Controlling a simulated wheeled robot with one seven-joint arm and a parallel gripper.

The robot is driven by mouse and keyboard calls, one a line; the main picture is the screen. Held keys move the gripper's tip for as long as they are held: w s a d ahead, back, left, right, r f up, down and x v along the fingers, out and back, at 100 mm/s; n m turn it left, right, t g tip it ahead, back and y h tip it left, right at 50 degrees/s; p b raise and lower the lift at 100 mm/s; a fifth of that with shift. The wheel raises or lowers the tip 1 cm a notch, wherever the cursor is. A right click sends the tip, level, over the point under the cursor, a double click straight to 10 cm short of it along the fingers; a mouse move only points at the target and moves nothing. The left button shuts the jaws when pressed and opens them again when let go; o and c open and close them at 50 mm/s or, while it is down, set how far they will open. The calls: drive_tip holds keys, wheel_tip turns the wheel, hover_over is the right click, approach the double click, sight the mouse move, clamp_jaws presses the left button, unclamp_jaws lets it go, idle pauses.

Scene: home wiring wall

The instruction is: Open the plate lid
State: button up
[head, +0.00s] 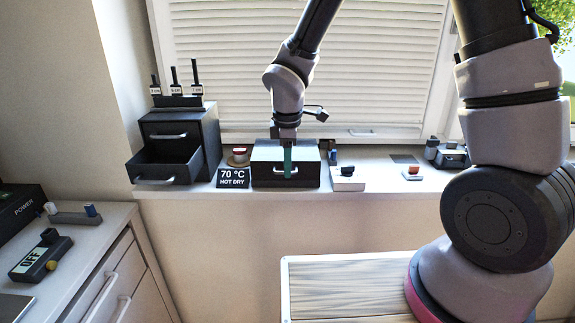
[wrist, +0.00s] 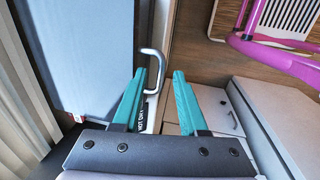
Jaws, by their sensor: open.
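A dark box (head: 265,152) with a silver handle (head: 278,171) on its front stands on the window sill in the head view. I take its lid to be the plate lid, and it looks shut. In the wrist view, its large grey-blue panel (wrist: 90,50) fills the left, with the bent silver handle (wrist: 153,55) at its edge. My gripper (wrist: 162,75) has teal fingers, open, with the handle near the left fingertip.
A dark cabinet (head: 208,135) with an open drawer (head: 165,170) stands left of the box. A "70 °C HOT DRY" sign (head: 233,178) is between them. Small switch blocks (head: 346,182) sit to the right. A wooden-topped table (head: 345,285) is in front.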

drive_tip(key=shift+f, duration=0.3)
clamp_jaws()
idle(1.3)
